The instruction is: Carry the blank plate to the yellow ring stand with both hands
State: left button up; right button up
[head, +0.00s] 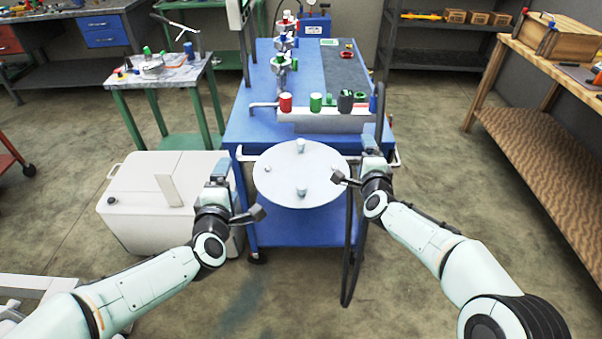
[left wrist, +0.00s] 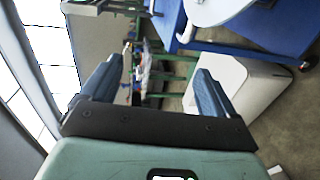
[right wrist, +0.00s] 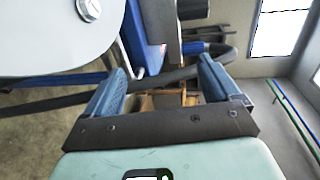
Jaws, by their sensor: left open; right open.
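The blank plate (head: 285,184) is a white round disc with several small knobs, at the front edge of the blue workbench in the head view. Part of the plate shows at the top of the left wrist view (left wrist: 212,10) and at the left of the right wrist view (right wrist: 45,40). My left gripper (head: 221,168) is open and empty, left of the plate and apart from it. My right gripper (head: 372,148) is open, near the plate's right side, with nothing seen between its fingers. I cannot make out a yellow ring stand in any view.
The blue workbench (head: 245,125) carries coloured caps and a valve stack behind the plate. A white bin (head: 150,225) stands at left, close to my left arm. A dark hose (head: 347,265) hangs at the right. A wooden bench (head: 545,150) stands at far right, with open floor before it.

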jog(key=s+r, duration=0.2)
jog(key=s, duration=1)
jog(key=shift+w, duration=0.1)
